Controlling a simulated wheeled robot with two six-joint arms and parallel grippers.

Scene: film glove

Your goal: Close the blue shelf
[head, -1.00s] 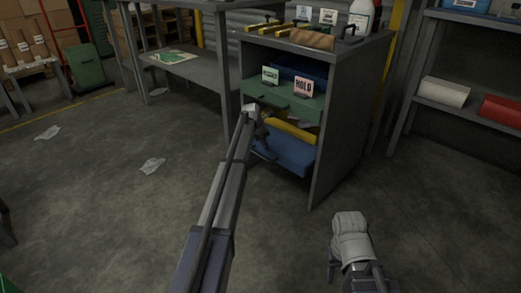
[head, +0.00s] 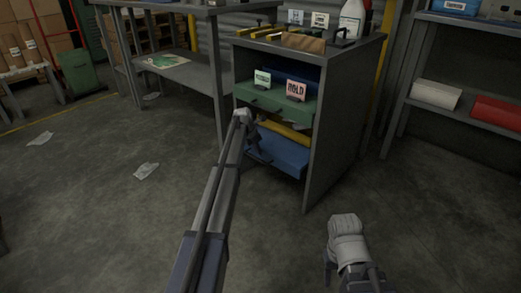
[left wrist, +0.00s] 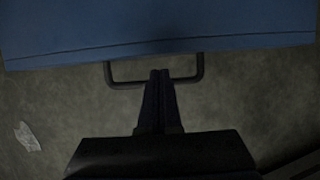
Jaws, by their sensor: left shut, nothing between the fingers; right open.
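The blue shelf (head: 283,156) is a pull-out shelf low in the grey cabinet (head: 336,130), and it sticks out of the cabinet's front. In the left wrist view, the blue shelf (left wrist: 160,25) fills the top, with a dark bracket handle (left wrist: 198,74) on its front edge. My left gripper (left wrist: 160,73) is shut and empty, its fingertips overlapping the middle of the handle bar. I cannot tell whether they touch. In the head view, my left gripper (head: 252,145) is at the shelf's left front, partly hidden by its arm. My right gripper (head: 350,275) is open, low and apart from the cabinet.
A green drawer (head: 275,103) with two small signs sits above the blue shelf, with a yellow object (head: 285,134) between them. Tools and a white bottle (head: 353,18) stand on top. A workbench (head: 190,75) is left, and a rack (head: 455,108) right. The floor in front is mostly clear.

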